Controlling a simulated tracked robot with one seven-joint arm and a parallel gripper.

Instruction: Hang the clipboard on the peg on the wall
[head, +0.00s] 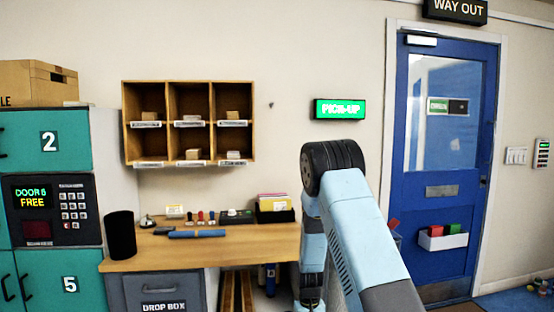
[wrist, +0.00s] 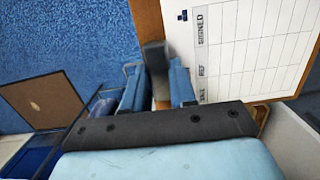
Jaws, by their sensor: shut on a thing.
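The clipboard (wrist: 255,60) is in the wrist view at the upper right, a brown board with a white ruled sheet that reads SIGNED. My gripper (wrist: 158,83) is shut on the clipboard near its edge; the exact contact is partly hidden by the fingers. A small dark peg (head: 270,104) sticks out of the cream wall in the head view, between the wooden pigeonholes and the green PICK-UP sign. It has nothing on it. In the head view my arm hides the gripper, and the clipboard cannot be made out.
The wooden pigeonholes (head: 188,123) hang left of the peg. A wooden desk (head: 240,243) stands below, with a black cup (head: 121,235) and small items. The PICK-UP sign (head: 339,109) and blue door (head: 440,170) are to the right. Blue carpet (wrist: 60,40) shows in the wrist view.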

